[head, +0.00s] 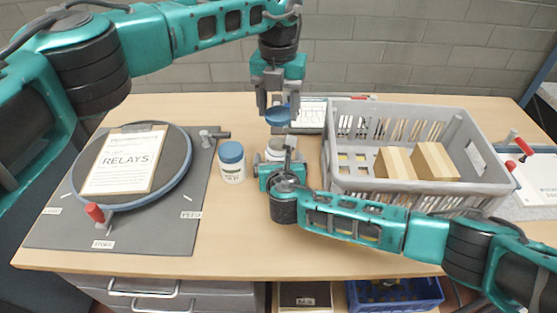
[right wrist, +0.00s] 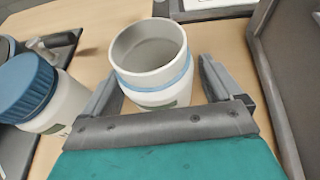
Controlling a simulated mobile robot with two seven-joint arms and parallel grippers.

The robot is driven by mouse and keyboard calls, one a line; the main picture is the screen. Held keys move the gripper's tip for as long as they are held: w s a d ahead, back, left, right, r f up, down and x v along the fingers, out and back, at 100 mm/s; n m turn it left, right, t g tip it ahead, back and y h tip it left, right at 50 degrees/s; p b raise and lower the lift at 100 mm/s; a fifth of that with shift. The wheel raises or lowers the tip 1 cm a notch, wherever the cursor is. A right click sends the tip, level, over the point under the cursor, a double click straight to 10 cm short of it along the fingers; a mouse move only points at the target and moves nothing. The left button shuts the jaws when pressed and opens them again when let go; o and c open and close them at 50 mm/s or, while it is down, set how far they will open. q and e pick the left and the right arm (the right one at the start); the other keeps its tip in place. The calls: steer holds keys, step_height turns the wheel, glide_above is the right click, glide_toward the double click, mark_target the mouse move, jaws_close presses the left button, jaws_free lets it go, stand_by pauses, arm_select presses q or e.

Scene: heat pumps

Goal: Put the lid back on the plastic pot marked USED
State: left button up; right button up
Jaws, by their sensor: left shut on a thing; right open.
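An open white plastic pot (head: 275,144) with a pale rim stands on the table, partly hidden by my right gripper (head: 279,163). In the right wrist view the pot (right wrist: 150,62) is empty-looking, with a blue ring around its neck. The fingers of my right gripper (right wrist: 160,92) are open on either side of it. My left gripper (head: 272,105) is shut on a blue lid (head: 278,117), held above and apart from the open pot. A second white pot (head: 232,168) with its blue lid on stands to the left. The open pot's label is not readable.
A grey mat (head: 150,232) with a round turntable and a RELAYS clipboard (head: 125,160) lies left. A flat framed sheet (head: 312,111) lies behind the pot. The front middle of the table is clear.

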steer(key=shift+w+f, duration=0.1)
steer(key=shift+w, duration=0.35)
steer(key=c, duration=1.5)
arm_select(q)
glide_above(279, 157)
steer(key=w, duration=0.2)
steer(key=shift+w+f, duration=0.2)
steer(key=shift+f, duration=2.3)
steer(key=shift+f, duration=0.85)
steer(key=shift+f, duration=0.55)
